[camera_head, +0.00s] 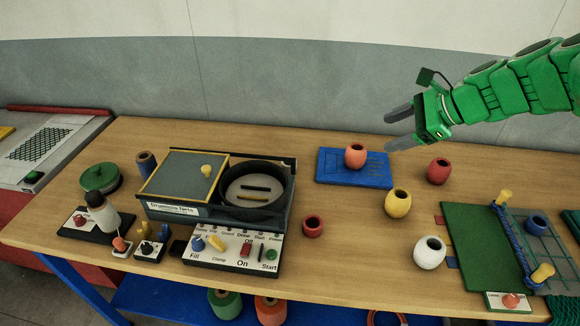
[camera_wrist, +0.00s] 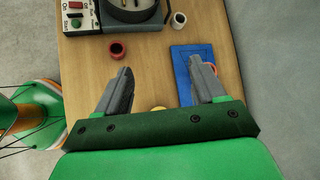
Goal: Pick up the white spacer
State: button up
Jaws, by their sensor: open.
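The white spacer (camera_head: 430,252), a rounded barrel shape with a dark hole in its top, stands upright on the wooden table (camera_head: 330,285), left of the green board. I cannot make it out in the wrist view. My gripper (camera_head: 393,128) is open and empty, high above the back of the table, farther back than the white spacer. In the wrist view my gripper (camera_wrist: 160,68) shows its two grey fingers spread apart over the table, with nothing between them.
A yellow spacer (camera_head: 398,203) and a dark red one (camera_head: 438,170) stand behind the white spacer. A red spacer (camera_head: 313,226) is to its left. An orange spacer (camera_head: 355,155) stands on the blue tray (camera_head: 330,168). The green board (camera_head: 470,240) with netting lies right.

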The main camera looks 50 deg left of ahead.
jog(key=s+a+f+m+g+y, duration=0.1)
jog(key=a+f+m+y, duration=0.15)
jog(key=a, duration=1.05)
jog(key=a+f+m+g+y, duration=0.1)
jog(key=a+f+m, duration=0.15)
jog(key=a, duration=0.95)
jog(key=f, duration=2.1)
jog(key=shift+s+a+f, duration=0.15)
jog(key=shift+a+f, duration=0.1)
jog(key=shift+f, duration=0.25)
jog(key=shift+x, duration=1.15)
jog(key=shift+r+x, duration=0.15)
jog(key=shift+x, duration=1.2)
jog(key=shift+r+x, duration=0.15)
jog(key=shift+x, duration=1.25)
jog(key=shift+s, duration=0.1)
jog(key=c, duration=0.7)
